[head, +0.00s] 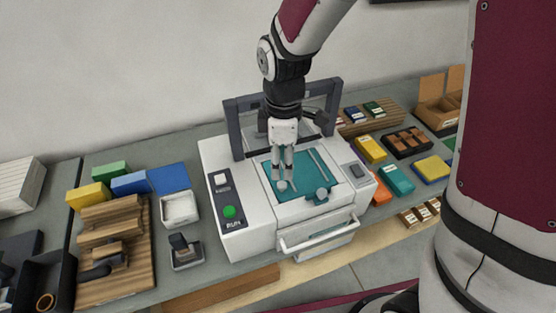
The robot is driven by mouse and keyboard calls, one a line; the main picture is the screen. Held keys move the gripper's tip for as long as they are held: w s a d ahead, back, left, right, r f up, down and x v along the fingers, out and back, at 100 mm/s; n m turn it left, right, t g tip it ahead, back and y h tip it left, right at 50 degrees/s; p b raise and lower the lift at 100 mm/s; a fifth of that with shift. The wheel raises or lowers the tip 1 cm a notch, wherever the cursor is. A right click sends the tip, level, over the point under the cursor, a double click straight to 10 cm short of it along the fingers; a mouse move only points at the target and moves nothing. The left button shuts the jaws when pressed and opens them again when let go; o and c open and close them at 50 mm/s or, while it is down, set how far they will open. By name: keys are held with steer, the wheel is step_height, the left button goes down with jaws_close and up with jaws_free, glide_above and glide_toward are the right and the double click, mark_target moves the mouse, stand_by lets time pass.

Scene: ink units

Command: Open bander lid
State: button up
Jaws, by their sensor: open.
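The bander appears to be the white machine (232,172) at the middle of the bench. My gripper (283,181) points down over the left part of the teal bed, behind and left of the knob. It is open, with nothing seen in it. Whether its fingertips touch the bed is unclear.
A green button (230,212) is on the machine's left panel. Left of it stand a white tray (180,208), a small dark device (185,250) and a wooden rack (115,250). Coloured boxes, including a teal one (397,179), crowd the right side. My arm rises above the machine.

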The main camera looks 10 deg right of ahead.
mark_target(282, 184)
step_height(282, 184, down, 7)
steer(key=shift+f+p, duration=0.15)
steer(key=shift+p, duration=0.25)
jaws_close()
